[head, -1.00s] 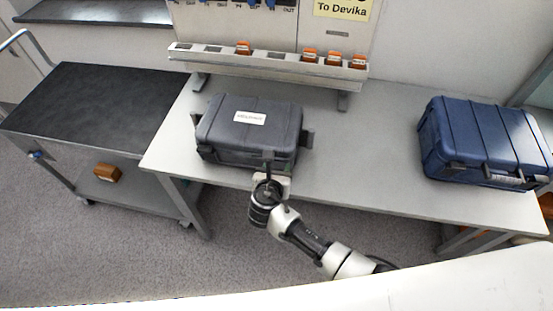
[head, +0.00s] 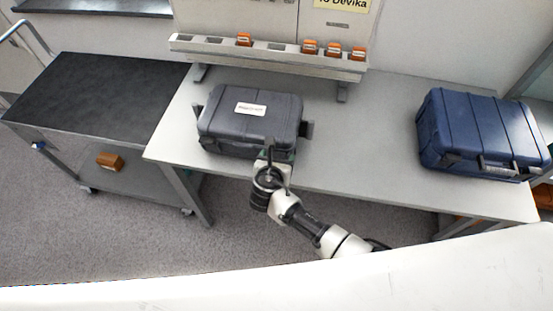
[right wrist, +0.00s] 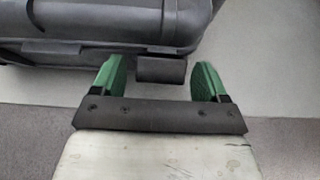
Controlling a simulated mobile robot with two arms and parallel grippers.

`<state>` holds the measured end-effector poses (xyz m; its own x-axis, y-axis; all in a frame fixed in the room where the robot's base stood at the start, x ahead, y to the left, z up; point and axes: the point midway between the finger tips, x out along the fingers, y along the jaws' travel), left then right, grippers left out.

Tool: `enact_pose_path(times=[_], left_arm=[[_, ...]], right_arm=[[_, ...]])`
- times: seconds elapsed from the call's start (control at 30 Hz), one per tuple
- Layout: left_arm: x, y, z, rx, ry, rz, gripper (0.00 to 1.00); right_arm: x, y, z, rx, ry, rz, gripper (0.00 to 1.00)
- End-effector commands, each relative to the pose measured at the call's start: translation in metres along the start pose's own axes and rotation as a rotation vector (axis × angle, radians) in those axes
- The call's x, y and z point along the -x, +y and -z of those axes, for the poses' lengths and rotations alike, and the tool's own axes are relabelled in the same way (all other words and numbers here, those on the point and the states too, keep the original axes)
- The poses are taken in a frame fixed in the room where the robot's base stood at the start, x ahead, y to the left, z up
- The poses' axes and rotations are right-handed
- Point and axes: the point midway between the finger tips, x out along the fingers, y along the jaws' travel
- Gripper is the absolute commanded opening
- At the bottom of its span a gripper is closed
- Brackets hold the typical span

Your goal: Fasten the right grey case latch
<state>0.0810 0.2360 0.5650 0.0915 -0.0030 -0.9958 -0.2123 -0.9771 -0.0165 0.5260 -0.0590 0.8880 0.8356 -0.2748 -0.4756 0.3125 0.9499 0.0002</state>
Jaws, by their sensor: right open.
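The closed dark grey case (head: 225,125) with a white label on its lid stands on the light grey table. In the right wrist view its front edge (right wrist: 70,50) fills the top left. A dark latch flap (right wrist: 161,70) sticks out from that edge toward my right gripper. My right gripper (right wrist: 159,78) is open, with one green finger on each side of the flap and a visible gap to each. In the head view the right gripper (head: 280,155) is at the case's front right and hides the latch there. My left gripper is not in view.
A blue case (head: 480,130) stands at the table's right. A rack (head: 270,50) with several orange items stands behind the grey case. A dark-topped cart (head: 90,95) is at the left, with a brown item (head: 110,161) on its lower shelf. The table (head: 370,130) between the cases is clear.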

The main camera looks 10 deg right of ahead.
Motion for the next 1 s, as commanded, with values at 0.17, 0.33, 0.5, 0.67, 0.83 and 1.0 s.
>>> enact_pose_path(times=[0.17, 0.33, 0.5, 0.67, 0.83, 1.0], left_arm=[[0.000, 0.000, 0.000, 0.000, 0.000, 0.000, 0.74], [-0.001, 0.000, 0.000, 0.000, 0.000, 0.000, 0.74], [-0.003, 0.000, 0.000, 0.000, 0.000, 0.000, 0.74], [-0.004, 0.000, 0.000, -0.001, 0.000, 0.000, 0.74], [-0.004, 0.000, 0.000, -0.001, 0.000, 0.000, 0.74], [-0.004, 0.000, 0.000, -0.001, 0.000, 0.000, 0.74]], right_arm=[[0.014, 0.000, 0.001, -0.001, 0.001, -0.002, 0.74], [0.048, 0.001, 0.002, -0.002, 0.002, -0.003, 0.74], [0.081, 0.000, 0.001, -0.001, 0.002, -0.002, 0.74], [0.101, 0.000, 0.001, 0.000, 0.000, -0.001, 0.74], [0.108, 0.000, 0.000, 0.000, 0.000, 0.000, 0.74], [0.108, 0.000, 0.000, 0.000, 0.000, 0.000, 0.74]])
